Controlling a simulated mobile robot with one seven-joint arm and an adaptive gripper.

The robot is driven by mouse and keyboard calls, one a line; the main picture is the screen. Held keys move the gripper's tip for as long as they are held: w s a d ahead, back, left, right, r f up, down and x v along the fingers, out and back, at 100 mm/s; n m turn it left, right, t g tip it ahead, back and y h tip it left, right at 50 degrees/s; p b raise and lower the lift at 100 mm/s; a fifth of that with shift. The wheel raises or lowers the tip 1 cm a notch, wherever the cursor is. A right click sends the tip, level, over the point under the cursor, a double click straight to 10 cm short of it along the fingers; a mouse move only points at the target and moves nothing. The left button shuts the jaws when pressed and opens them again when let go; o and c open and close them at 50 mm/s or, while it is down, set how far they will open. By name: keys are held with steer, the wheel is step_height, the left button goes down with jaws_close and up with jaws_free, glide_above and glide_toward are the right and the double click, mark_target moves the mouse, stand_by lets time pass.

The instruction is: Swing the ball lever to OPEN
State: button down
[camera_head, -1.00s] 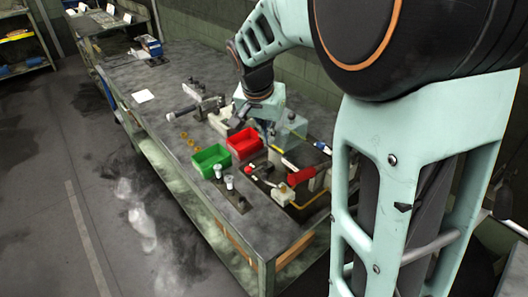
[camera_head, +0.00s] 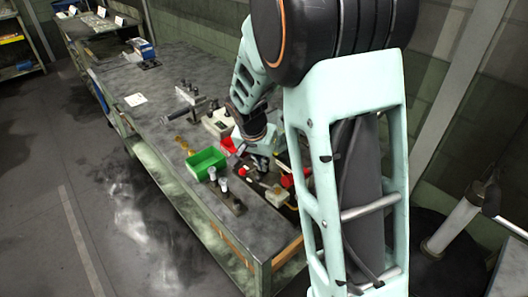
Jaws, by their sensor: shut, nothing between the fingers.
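A small red ball (camera_head: 242,171) shows at the left edge of the dark machine on the bench, below my wrist. It looks like the ball lever's knob; its arm and any OPEN marking are too small to read. A red handle-like part (camera_head: 287,179) and a cream block (camera_head: 275,197) lie to its right and front. My gripper (camera_head: 240,150) is shut and empty, pointing down over the bench between the green bin and the machine. It appears just above and behind the red ball; I cannot tell whether they touch. My wrist hides part of the machine.
A green bin (camera_head: 206,161) stands left of my gripper, with a red bin (camera_head: 226,134) partly hidden behind my arm. The bench's left part (camera_head: 140,118) is mostly clear.

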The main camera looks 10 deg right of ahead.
steer(key=shift+s+a+f, duration=0.2)
steer(key=shift+s+a, duration=0.1)
steer(key=shift+s, duration=0.2)
